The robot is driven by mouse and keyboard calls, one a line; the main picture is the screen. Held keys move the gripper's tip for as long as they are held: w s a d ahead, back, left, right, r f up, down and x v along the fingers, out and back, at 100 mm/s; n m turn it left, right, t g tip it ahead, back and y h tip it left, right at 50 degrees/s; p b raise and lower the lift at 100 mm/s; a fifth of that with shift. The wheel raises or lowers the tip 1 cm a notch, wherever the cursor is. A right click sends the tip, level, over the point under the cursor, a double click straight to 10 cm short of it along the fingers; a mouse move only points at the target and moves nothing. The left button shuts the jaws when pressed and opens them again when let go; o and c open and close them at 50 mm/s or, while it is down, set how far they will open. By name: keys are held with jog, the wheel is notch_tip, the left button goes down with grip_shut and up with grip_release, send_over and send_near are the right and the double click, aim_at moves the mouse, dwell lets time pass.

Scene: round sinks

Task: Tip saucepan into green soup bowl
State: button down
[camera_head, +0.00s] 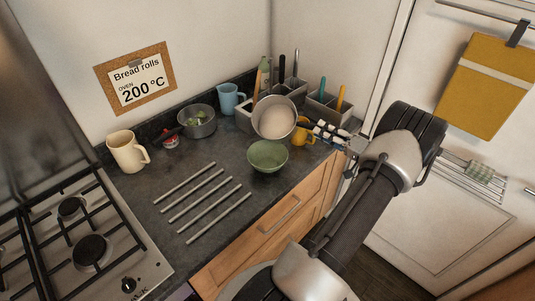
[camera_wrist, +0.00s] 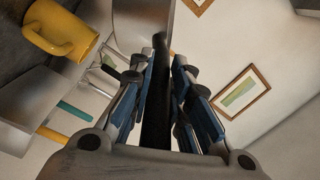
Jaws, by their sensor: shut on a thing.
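A grey saucepan (camera_head: 268,104) is held at the back right of the counter, tilted with its open mouth toward the head camera. A pale mass shows inside it. My gripper (camera_head: 322,131) is to its right, shut on its dark handle. The wrist view shows the black handle (camera_wrist: 156,100) between the blue-padded fingers; the pan's body is mostly hidden there. The green soup bowl (camera_head: 267,160) stands upright on the counter, just below the saucepan in the head view. No contents can be made out in the bowl.
A second pan (camera_head: 198,128) with green pieces, a blue mug (camera_head: 230,99) and a cream mug (camera_head: 126,152) stand left. A yellow mug (camera_head: 303,134) and utensil holders (camera_head: 326,111) are close by the saucepan. Metal bars (camera_head: 202,195) lie left of the bowl; the hob (camera_head: 75,240) is front left.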

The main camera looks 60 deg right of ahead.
jog(key=shift+a+r+n, duration=0.45)
jog(key=shift+a+n, duration=0.05)
jog(key=shift+n, duration=0.2)
dwell(0.5)
jog(key=shift+a+f+n+t, duration=0.45)
jog(key=shift+n+t, duration=0.15)
jog(key=shift+n, duration=0.4)
dwell(0.4)
jog(key=shift+a+r+n+t+y, duration=0.2)
jog(key=shift+a+n, duration=0.25)
jog(key=shift+n, duration=0.35)
jog(key=shift+a+r+n+t+y, duration=0.1)
jog(key=shift+a+r+n+y, duration=0.15)
jog(key=shift+a+n, duration=0.4)
dwell(4.0)
